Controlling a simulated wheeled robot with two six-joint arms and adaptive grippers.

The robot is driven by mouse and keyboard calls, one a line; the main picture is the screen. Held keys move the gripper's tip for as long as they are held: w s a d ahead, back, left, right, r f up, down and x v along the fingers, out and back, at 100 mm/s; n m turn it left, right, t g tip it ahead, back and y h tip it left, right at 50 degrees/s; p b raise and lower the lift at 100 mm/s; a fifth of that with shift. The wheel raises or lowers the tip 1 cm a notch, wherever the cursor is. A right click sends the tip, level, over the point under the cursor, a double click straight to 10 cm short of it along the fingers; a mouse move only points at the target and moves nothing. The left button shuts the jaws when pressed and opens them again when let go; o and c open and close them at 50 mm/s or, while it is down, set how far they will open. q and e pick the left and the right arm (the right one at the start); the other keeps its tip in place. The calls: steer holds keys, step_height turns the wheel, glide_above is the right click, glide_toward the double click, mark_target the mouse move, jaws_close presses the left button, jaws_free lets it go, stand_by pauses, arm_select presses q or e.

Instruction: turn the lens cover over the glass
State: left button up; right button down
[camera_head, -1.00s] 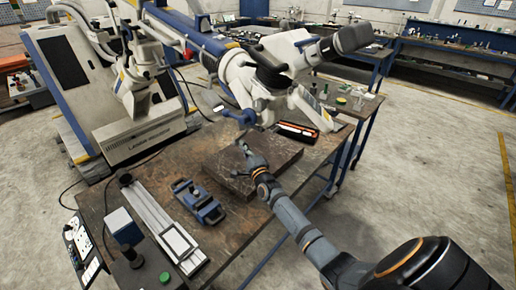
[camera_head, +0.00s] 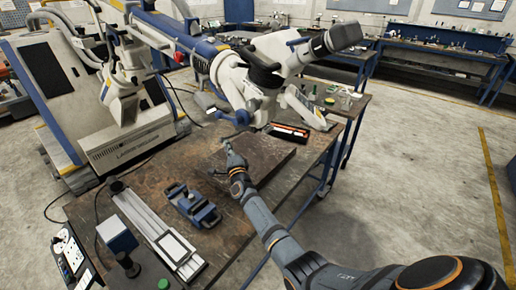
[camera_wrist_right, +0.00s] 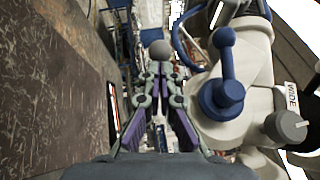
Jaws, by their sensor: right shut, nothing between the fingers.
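The white microscope (camera_head: 262,85) hangs over the workbench on a long arm. A blue round part with a lever (camera_head: 238,117) sticks out low on its left side; it looks like the lens cover, but I cannot be sure. In the right wrist view this blue part (camera_wrist_right: 223,85) is large, right of the fingers, beside a grey knob and the label WIDE. I cannot make out the glass. My right gripper (camera_head: 226,146) is shut and empty, just below and left of the blue part, apart from it. A grey ball (camera_wrist_right: 160,50) shows at the fingertips in the wrist view. My left gripper is not in view.
A square brown board (camera_head: 262,158) lies on the bench (camera_head: 150,185) below the gripper. A blue clamp-like device (camera_head: 190,205) and a long rail (camera_head: 150,225) lie to the left. An orange-black tray (camera_head: 290,131) is behind the board. The microscope body stands close to the gripper's right.

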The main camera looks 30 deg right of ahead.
mark_target(220, 141)
steer(key=w+b, duration=0.1)
steer(key=w+a+b, duration=0.1)
steer(key=w, duration=0.1)
steer(key=shift+a+f+b, duration=0.15)
steer(key=shift+a+b, duration=0.05)
steer(key=shift+b, duration=0.15)
steer(key=shift+w+a+b, duration=0.1)
steer(key=shift+w+b, duration=0.55)
steer(key=shift+w, duration=0.2)
